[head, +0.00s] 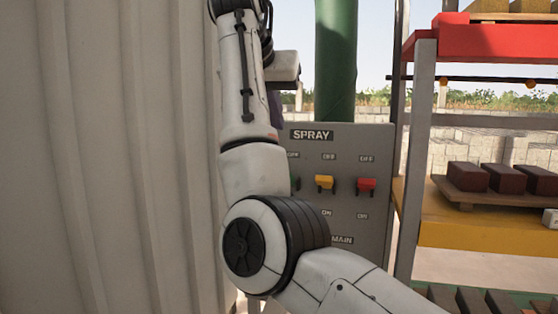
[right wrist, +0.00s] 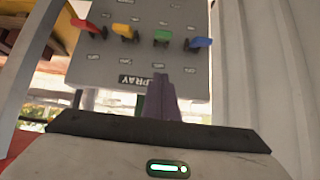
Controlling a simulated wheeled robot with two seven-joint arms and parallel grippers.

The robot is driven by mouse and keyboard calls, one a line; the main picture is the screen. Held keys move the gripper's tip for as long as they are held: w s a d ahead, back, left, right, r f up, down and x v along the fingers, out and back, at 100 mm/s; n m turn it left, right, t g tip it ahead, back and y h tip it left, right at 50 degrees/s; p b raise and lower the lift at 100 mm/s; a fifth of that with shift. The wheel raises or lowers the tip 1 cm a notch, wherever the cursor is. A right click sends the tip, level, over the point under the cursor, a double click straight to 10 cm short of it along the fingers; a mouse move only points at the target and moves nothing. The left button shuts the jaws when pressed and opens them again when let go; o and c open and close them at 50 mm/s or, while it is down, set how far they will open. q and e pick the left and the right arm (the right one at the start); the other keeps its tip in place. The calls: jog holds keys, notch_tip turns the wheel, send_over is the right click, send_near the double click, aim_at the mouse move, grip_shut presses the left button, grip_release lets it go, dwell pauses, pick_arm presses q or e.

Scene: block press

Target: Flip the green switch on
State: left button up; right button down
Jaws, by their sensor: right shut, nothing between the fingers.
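The green switch (head: 295,183) is on the grey SPRAY panel (head: 345,230), mostly hidden by my right arm in the head view. In the right wrist view, where the panel is upside down, the green switch (right wrist: 162,37) shows clearly between the yellow and blue ones. I cannot tell surely whether its lever is up or down. My right gripper (head: 276,108) is mostly hidden behind its arm in the head view. Its purple fingers (right wrist: 160,78) are shut and empty, overlapping the SPRAY lettering, on the label side of the green switch and apart from it. My left gripper is not in view.
A yellow switch (head: 325,182) and a red switch (head: 367,185) sit beside the green one; a blue switch (right wrist: 200,43) shows in the wrist view. A corrugated wall (head: 110,150) stands left. A shelf rack (head: 480,235) with brown blocks stands right.

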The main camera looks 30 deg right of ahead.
jog(key=p+x, duration=0.1)
jog(key=x, duration=0.8)
jog(key=f, duration=0.3)
jog(key=shift+s+a+f, duration=0.1)
jog(key=shift+a, duration=0.1)
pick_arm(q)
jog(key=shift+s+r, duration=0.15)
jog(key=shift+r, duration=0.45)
pick_arm(e)
jog(key=shift+s+a+f, duration=0.2)
jog(key=shift+s+f, duration=0.05)
jog(key=shift+f, duration=0.35)
